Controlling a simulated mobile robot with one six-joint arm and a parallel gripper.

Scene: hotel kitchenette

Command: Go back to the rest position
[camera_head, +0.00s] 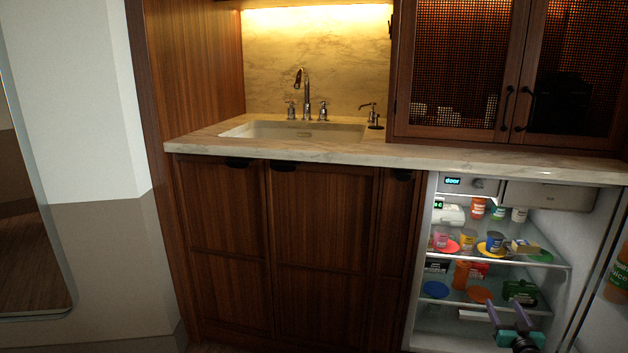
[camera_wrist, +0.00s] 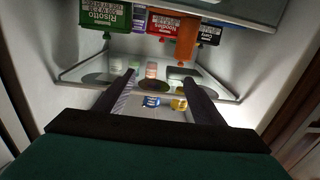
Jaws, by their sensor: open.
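My gripper (camera_head: 508,313) is at the lower right of the head view, in front of the lower part of the open fridge. In the wrist view my gripper (camera_wrist: 160,84) has its two dark fingers spread apart. No object is held between them. Beyond the fingers, a glass shelf (camera_wrist: 215,84) bears a few small items, among them a blue-labelled item (camera_wrist: 151,101) and a yellow one (camera_wrist: 179,103). I cannot tell how far these are from the fingertips.
The fridge's glass shelves (camera_head: 545,259) hold several cups, plates and packets. A green Risotto box (camera_wrist: 104,18) and an orange item (camera_wrist: 187,40) show in the wrist view. The open fridge door (camera_head: 602,290) stands at the right. A marble counter (camera_head: 420,155) with a sink (camera_head: 290,131) lies above closed cabinets.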

